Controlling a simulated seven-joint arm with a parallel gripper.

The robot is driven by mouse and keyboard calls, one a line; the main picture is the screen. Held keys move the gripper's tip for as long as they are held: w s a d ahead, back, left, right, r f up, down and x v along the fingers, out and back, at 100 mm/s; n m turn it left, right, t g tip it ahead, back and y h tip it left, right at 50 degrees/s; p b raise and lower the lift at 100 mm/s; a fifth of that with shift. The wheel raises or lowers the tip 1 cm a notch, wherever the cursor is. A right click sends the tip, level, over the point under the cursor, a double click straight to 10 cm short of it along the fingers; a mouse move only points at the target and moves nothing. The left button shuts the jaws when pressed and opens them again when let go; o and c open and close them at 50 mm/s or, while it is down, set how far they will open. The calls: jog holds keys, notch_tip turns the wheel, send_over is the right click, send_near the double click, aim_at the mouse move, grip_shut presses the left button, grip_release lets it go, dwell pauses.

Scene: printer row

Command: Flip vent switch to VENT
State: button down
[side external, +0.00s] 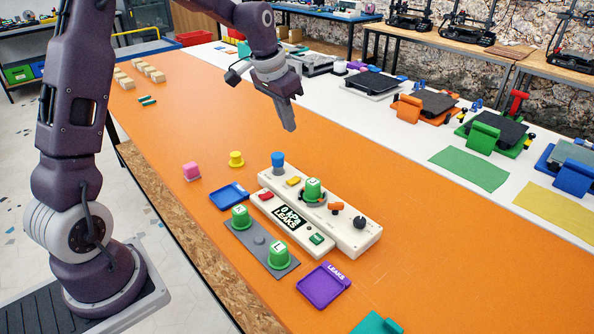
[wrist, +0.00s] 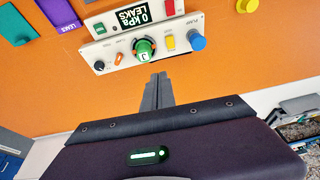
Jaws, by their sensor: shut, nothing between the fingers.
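A cream control panel (side external: 344,238) lies on the orange table, with a small orange switch (side external: 336,207) near a black knob (side external: 359,222). The switch also shows in the wrist view (wrist: 119,58), tilted. A yellow rocker (side external: 293,181) sits between a blue knob (side external: 278,161) and a green cap marked J (side external: 313,188). The display (side external: 291,216) reads 0 kPa LEAKS. My gripper (side external: 289,127) is shut and empty, in the air above and behind the panel, touching nothing.
Two green caps (side external: 240,217) (side external: 279,255) stand on a grey plate (side external: 262,242) before the panel. The orange table right of the panel is clear.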

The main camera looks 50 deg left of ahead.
send_over(297, 179)
jog(key=s, duration=0.3)
notch_tip(297, 179, down, 6)
jog(key=shift+w+a+r, duration=0.1)
jog(key=shift+w+r, duration=0.1)
jog(key=shift+f, duration=0.1)
jog(key=x, duration=0.4)
jog(key=s+x, duration=0.1)
jog(key=x, duration=0.8)
jog(key=shift+s+d+f, duration=0.15)
jog(key=shift+d+f, duration=0.1)
jog(key=shift+f, duration=0.3)
